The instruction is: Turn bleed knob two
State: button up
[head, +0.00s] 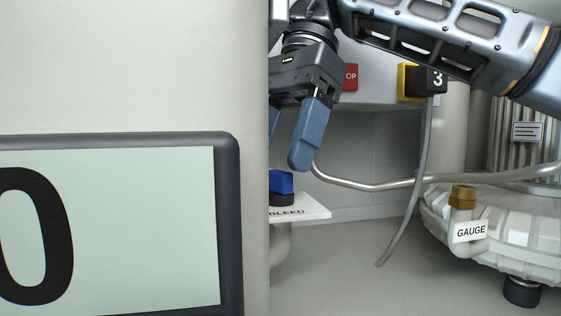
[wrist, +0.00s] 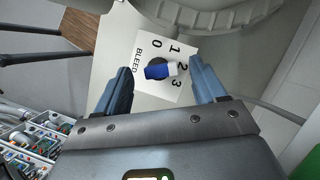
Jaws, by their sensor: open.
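The bleed knob is blue with a dark round base; it shows in the wrist view (wrist: 157,72) and partly in the head view (head: 281,183). It sits on a white plate (wrist: 147,48) marked BLEED and 0, 1, 2, 3. A white mark on the knob's right end lies toward the 2. My gripper (head: 285,147) is open and points down above the knob. In the wrist view its two blue fingers (wrist: 161,73) lie either side of the knob, apart from it. In the head view the pale panel hides the knob's left part.
A pale panel with a display reading 0 (head: 120,225) fills the left. A red stop sign (head: 350,77), a black block marked 3 (head: 428,81), a bent metal pipe (head: 365,186) and a GAUGE fitting (head: 468,230) stand right. Trays of small parts (wrist: 35,140) show lower left in the wrist view.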

jog(key=shift+r, duration=0.9)
jog(key=s+d+r+b, duration=0.2)
jog(key=d+r, duration=0.5)
jog(key=d, duration=0.4)
jog(key=shift+s+d, duration=0.2)
jog(key=shift+s, duration=0.25)
